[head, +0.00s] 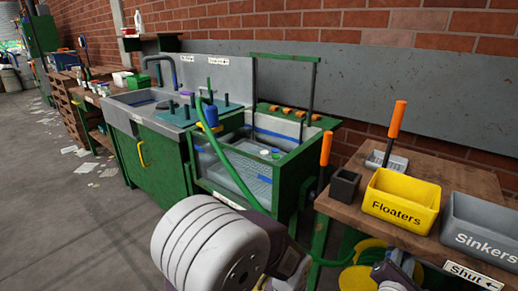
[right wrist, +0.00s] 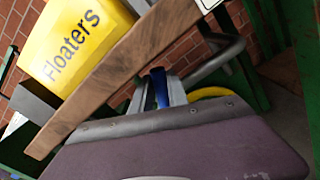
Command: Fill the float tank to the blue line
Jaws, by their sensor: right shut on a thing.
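The float tank (head: 291,170) is a green-framed, clear-sided box in the middle of the head view. A blue line (head: 274,135) runs along its inside wall. Pale bluish water and small round things show inside; the exact level is hard to tell. A green hose (head: 232,167) arches over the tank's front. My right gripper (head: 392,274) is low, by the bench's front edge near the "Shut" label (head: 472,275). In the right wrist view its grey fingers (right wrist: 163,90) are shut on a blue handle (right wrist: 157,86), mostly hidden by the gripper body. My left gripper is out of view.
A wooden bench (head: 345,209) holds a yellow "Floaters" bin (head: 400,205), a grey "Sinkers" bin (head: 480,230) and a small black box (head: 345,186). A yellow hose reel (head: 358,279) sits below. A grey pipe (right wrist: 215,61) passes close to my right fingers. A sink (head: 140,104) stands left.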

